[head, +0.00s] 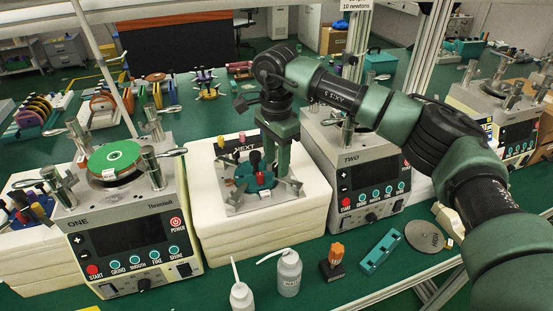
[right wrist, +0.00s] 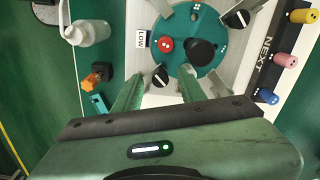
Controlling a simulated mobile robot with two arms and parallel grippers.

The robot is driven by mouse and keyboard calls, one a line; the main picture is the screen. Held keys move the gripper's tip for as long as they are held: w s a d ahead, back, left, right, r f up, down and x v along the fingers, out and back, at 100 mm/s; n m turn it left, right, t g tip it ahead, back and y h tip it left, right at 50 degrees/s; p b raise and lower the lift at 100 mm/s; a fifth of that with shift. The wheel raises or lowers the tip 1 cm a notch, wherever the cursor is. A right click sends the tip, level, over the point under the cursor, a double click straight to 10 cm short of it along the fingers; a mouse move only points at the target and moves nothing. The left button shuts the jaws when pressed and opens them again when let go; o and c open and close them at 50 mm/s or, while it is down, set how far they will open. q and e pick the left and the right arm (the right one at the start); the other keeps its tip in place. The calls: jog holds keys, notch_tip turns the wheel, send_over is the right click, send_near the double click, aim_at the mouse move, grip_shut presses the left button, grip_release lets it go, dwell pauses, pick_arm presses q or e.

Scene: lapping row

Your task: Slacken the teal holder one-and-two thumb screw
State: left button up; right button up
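The teal holder (head: 262,183) is a round disc on a grey plate on a white block, in front of the NEXT rack. The right wrist view shows the disc (right wrist: 212,80) with a red knob (right wrist: 165,43), a large black knob (right wrist: 202,52) and black thumb screws with white bars, one at the near left (right wrist: 160,76) and another at the upper right (right wrist: 237,18). My right gripper (right wrist: 160,84) points down over the holder, fingers apart and empty. The near-left screw shows between its fingertips; contact is unclear. Which marks flank that screw is too small to read. My left gripper is out of view.
Lapping machine ONE (head: 128,235) stands left of the block and machine TWO (head: 362,185) right, both close by. Coloured pegs (right wrist: 285,60) stand in the NEXT rack.

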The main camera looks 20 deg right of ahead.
aim_at(276, 165)
jog(key=shift+r, duration=0.15)
notch_tip(276, 165, up, 6)
jog(key=shift+r+b, duration=0.1)
jog(key=shift+b, duration=0.65)
jog(key=shift+r, duration=0.7)
jog(key=shift+f, duration=0.1)
